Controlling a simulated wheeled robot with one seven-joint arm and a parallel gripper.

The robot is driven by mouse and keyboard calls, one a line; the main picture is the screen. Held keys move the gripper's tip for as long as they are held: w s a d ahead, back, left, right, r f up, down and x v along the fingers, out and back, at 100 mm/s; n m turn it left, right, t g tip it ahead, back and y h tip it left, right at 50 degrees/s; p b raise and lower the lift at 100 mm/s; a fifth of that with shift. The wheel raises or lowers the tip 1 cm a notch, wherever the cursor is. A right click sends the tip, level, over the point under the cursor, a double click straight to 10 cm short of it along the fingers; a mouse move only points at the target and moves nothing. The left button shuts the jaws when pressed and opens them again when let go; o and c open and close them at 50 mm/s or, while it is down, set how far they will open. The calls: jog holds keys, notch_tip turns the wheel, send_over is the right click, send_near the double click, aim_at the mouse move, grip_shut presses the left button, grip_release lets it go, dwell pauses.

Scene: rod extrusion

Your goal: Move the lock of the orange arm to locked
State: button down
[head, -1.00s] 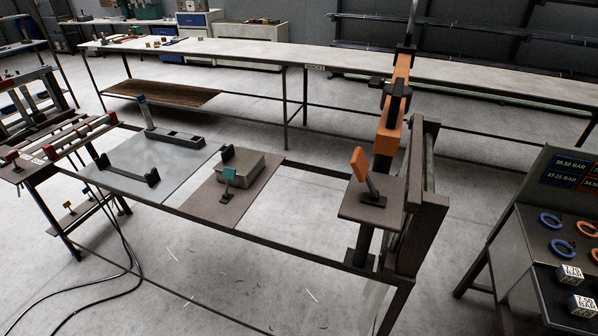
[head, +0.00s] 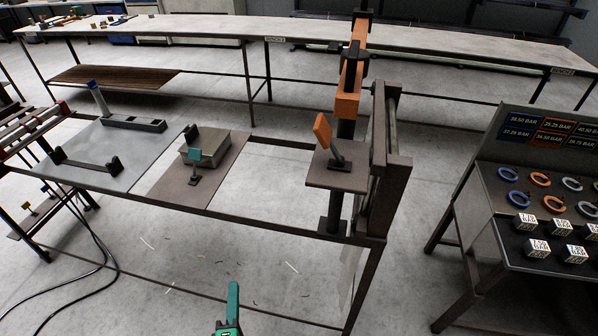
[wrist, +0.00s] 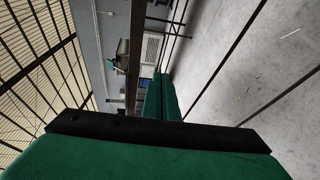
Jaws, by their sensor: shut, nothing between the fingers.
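The orange arm (head: 346,102) stands tilted on a dark post at the right end of the frame table in the head view, with black fittings (head: 353,72) on its upper part. An orange-headed lever (head: 322,131) leans on a small brown plate (head: 340,178) in front of it. I cannot tell for sure which part is the lock, or its setting. My green gripper (head: 233,296) shows at the bottom of the head view, low and to the left of the arm, well apart from it. Its green fingers (wrist: 161,98) are together and empty in the wrist view.
A teal-handled clamp (head: 194,158) and a grey block (head: 212,150) stand on the table's middle plate. A dark upright frame (head: 390,165) stands right of the arm. A side table (head: 520,235) with rings and labelled blocks is at right. Open floor lies in front.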

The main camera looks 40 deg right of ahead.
aim_at(330, 143)
jog(key=w+d+r+g+h, duration=0.1)
jog(key=w+d+r+h, duration=0.15)
jog(key=r, duration=0.35)
jog(key=w+d+r+m+g+h, duration=0.1)
jog(key=w+d+r+h, duration=0.1)
jog(key=r+h, duration=0.3)
jog(key=w+d+r+g+h, duration=0.1)
jog(key=w+d+r+h, duration=0.1)
jog(key=r, duration=0.4)
jog(key=s+r+m+g+h, duration=0.3)
jog(key=r+m+g, duration=0.2)
jog(key=r+g, duration=0.45)
jog(key=s+r+m+g+h, duration=0.3)
jog(key=r+m+g, duration=0.25)
jog(key=r, duration=0.65)
jog(key=s+d+r, duration=0.2)
jog(key=d+r, duration=0.1)
jog(key=d, duration=0.2)
jog(key=s+d+r+g, duration=0.1)
jog(key=s+d+r, duration=0.1)
jog(key=d, duration=0.3)
jog(key=shift+s+d+r+y, duration=0.35)
jog(key=shift+s+r, duration=0.05)
jog(key=shift+s, duration=0.35)
